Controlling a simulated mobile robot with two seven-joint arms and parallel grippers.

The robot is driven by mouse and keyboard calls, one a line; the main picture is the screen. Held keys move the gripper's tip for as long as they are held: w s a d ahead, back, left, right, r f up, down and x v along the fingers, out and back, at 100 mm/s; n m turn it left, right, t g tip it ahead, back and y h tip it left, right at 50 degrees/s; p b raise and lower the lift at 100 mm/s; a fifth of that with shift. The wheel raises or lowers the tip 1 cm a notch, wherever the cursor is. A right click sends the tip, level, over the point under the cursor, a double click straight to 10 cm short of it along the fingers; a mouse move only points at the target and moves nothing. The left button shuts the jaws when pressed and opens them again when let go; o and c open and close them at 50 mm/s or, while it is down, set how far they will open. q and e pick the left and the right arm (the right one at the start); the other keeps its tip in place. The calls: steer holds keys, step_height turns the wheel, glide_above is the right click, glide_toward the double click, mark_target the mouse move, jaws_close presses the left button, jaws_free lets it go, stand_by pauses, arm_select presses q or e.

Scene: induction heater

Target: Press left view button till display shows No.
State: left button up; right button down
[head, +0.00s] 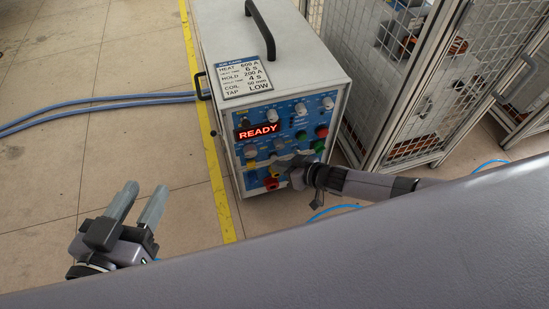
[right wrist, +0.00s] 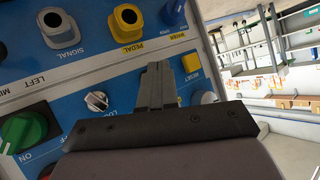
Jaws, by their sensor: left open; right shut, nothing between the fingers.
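The induction heater (head: 275,60) is a white box with a blue front panel of knobs and buttons. Its display (head: 257,131) reads READY in red. My right gripper (head: 284,164) is shut and empty at the lower part of the panel. In the right wrist view its fingers (right wrist: 158,75) point at the panel beside a yellow button (right wrist: 191,62). I cannot tell whether they touch it. "LEFT" is printed on the panel there, but I cannot make out which control is the left view button. My left gripper (head: 137,205) is open and empty above the floor, away from the heater.
A settings card (head: 245,78) lies on the heater's top, near a black handle (head: 261,28). A mesh cage (head: 410,90) stands close on the right. Blue hoses (head: 100,104) run along the floor at left. The floor around my left gripper is clear.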

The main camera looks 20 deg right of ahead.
steer(key=shift+w, duration=0.35)
stand_by(0.4)
steer(key=shift+s, duration=0.1)
steer(key=shift+s+p, duration=0.6)
steer(key=shift+s, duration=0.15)
steer(key=s+p, duration=0.3)
steer(key=s, duration=0.2)
steer(key=shift+d, duration=0.1)
